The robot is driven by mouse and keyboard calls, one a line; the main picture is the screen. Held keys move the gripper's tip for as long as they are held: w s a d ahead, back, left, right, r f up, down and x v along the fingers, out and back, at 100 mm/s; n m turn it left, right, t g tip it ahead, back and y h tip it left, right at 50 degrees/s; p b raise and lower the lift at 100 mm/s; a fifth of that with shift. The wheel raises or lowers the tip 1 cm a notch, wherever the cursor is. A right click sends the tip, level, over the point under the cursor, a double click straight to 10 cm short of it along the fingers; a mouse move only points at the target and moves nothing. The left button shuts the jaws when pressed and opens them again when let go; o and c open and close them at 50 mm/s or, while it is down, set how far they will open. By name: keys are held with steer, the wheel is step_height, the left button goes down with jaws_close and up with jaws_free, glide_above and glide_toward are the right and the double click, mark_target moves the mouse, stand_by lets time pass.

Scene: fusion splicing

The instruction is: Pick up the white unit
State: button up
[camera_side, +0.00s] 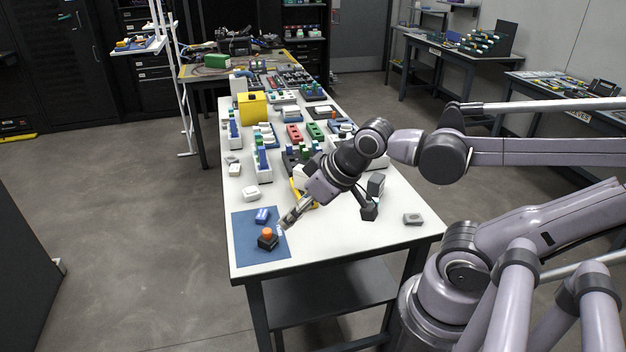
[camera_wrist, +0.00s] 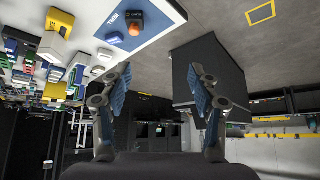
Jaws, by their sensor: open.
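A small white unit (camera_side: 250,193) with rounded edges lies on the white table just beyond the blue mat (camera_side: 245,252). I cannot tell for sure whether this is the one named, since other white pieces stand farther back. My gripper (camera_side: 286,223) is open and tilted down over the right edge of the mat, to the right of and nearer than the white unit. In the wrist view its two fingers (camera_wrist: 160,88) are spread wide, with nothing between them. The small pale piece beside the fingertips in the side view is too small to make out.
On the mat are a black box with an orange knob (camera_side: 267,237) and a blue block (camera_side: 262,215). A grey block (camera_side: 413,219) lies at the right. The front right is mostly clear.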

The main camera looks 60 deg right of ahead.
steer(key=shift+o, duration=0.5)
steer(key=w+d+r+n+g, duration=0.2)
steer(key=w+d+r+n, duration=0.15)
steer(key=w+r, duration=0.45)
steer(key=n+g, duration=0.5)
steer(key=n, duration=0.3)
glide_above(251, 189)
step_height(251, 189, down, 17)
steer(key=f, duration=0.5)
steer(key=shift+d+f, duration=0.15)
steer(key=shift+d, duration=0.15)
steer(key=shift+a+f, duration=0.2)
steer(key=shift+f, duration=1.2)
steer(key=shift+a+f, duration=0.15)
steer(key=shift+f, duration=1.2)
